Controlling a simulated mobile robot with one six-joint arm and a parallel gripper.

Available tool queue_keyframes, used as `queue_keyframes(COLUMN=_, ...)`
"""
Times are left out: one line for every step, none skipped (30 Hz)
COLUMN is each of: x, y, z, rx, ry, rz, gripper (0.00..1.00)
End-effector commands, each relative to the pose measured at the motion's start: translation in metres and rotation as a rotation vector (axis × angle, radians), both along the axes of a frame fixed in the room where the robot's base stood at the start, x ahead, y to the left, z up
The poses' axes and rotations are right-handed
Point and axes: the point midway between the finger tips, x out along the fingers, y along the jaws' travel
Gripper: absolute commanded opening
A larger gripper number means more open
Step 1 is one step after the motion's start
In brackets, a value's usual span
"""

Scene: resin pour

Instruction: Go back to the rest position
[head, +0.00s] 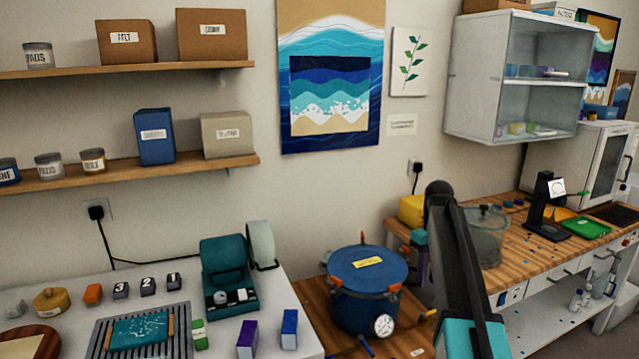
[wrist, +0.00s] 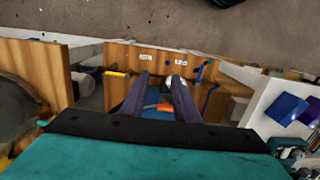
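My gripper (wrist: 160,78) shows in the wrist view with two dark fingers standing apart and nothing held between them. Beyond and below the fingers is the blue pressure pot (wrist: 161,96), with an orange clamp and a round gauge. In the head view the same pot (head: 367,285) stands upright with its lid on, on a low wooden surface. My raised dark arm fills the right of centre there. The gripper's fingers cannot be clearly made out in the head view.
A white table (head: 278,273) at left holds a teal open device (head: 228,275), a grooved tray (head: 100,345) and small boxes. A wooden bench (head: 520,255) at right holds a clear container (head: 488,238) close behind my arm. A glass-fronted cabinet (head: 480,60) hangs above.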

Motion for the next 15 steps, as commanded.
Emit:
queue_keyframes(x=-0.002, y=0.003, z=-0.011, rx=0.002, ry=0.014, rz=0.004, gripper=0.28)
queue_keyframes(x=-0.003, y=0.005, z=-0.017, rx=0.005, ry=0.021, rz=0.006, gripper=0.28)
queue_keyframes(x=-0.004, y=0.007, z=-0.026, rx=0.006, ry=0.034, rz=0.009, gripper=0.28)
queue_keyframes(x=-0.006, y=0.010, z=-0.034, rx=0.007, ry=0.044, rz=0.011, gripper=0.28)
queue_keyframes(x=-0.008, y=0.012, z=-0.042, rx=0.010, ry=0.053, rz=0.014, gripper=0.28)
queue_keyframes(x=-0.012, y=0.016, z=-0.055, rx=0.013, ry=0.071, rz=0.018, gripper=0.28)
queue_keyframes(x=-0.014, y=0.018, z=-0.064, rx=0.015, ry=0.082, rz=0.021, gripper=0.28)
queue_keyframes(x=-0.018, y=0.021, z=-0.074, rx=0.017, ry=0.096, rz=0.023, gripper=0.28)
queue_keyframes(x=-0.022, y=0.024, z=-0.087, rx=0.020, ry=0.112, rz=0.027, gripper=0.28)
queue_keyframes(x=-0.026, y=0.027, z=-0.097, rx=0.022, ry=0.126, rz=0.030, gripper=0.28)
queue_keyframes(x=-0.030, y=0.030, z=-0.106, rx=0.024, ry=0.138, rz=0.032, gripper=0.28)
queue_keyframes(x=-0.035, y=0.033, z=-0.119, rx=0.026, ry=0.155, rz=0.036, gripper=0.28)
queue_keyframes(x=-0.039, y=0.036, z=-0.128, rx=0.027, ry=0.166, rz=0.039, gripper=0.28)
queue_keyframes(x=-0.043, y=0.038, z=-0.137, rx=0.029, ry=0.177, rz=0.042, gripper=0.28)
queue_keyframes(x=-0.049, y=0.042, z=-0.150, rx=0.032, ry=0.192, rz=0.046, gripper=0.28)
